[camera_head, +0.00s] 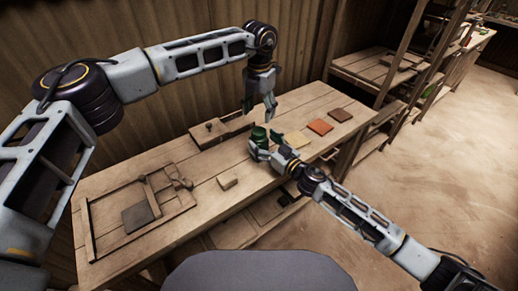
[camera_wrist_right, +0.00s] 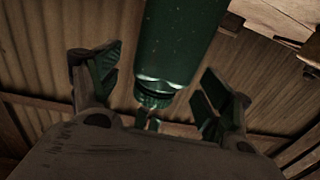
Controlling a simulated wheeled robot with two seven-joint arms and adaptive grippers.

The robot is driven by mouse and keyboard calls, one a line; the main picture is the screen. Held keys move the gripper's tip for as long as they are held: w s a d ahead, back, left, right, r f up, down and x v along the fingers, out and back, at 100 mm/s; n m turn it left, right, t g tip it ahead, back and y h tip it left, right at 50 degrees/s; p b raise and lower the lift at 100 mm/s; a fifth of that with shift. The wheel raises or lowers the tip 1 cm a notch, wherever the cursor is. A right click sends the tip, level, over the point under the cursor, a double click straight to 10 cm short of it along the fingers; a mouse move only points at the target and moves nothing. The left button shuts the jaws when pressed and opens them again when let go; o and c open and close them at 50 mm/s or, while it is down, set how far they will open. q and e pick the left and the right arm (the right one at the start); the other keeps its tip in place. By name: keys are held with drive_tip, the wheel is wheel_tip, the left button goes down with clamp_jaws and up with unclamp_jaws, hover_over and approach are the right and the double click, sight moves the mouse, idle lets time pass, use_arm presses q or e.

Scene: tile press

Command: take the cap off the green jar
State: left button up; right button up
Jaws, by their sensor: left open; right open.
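The green jar (camera_head: 259,134) stands upright near the middle of the wooden bench, beside a row of tiles. My left gripper (camera_head: 259,110) points down just above the jar, with its fingers apart and empty. My right gripper (camera_head: 264,144) reaches in from the front right, its open fingers on either side of the jar. In the right wrist view the jar (camera_wrist_right: 180,40) runs between the spread fingers (camera_wrist_right: 155,95), with gaps on both sides. A narrower ridged green end (camera_wrist_right: 153,95) shows there; I cannot tell whether it is the cap.
A yellowish tile (camera_head: 297,141), an orange tile (camera_head: 320,126) and a brown tile (camera_head: 340,115) lie right of the jar. A wooden block (camera_head: 228,181) and a wooden frame (camera_head: 88,226) with a dark tile (camera_head: 137,217) are to the left. A corrugated wall stands behind.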

drive_tip(key=shift+x, duration=1.4)
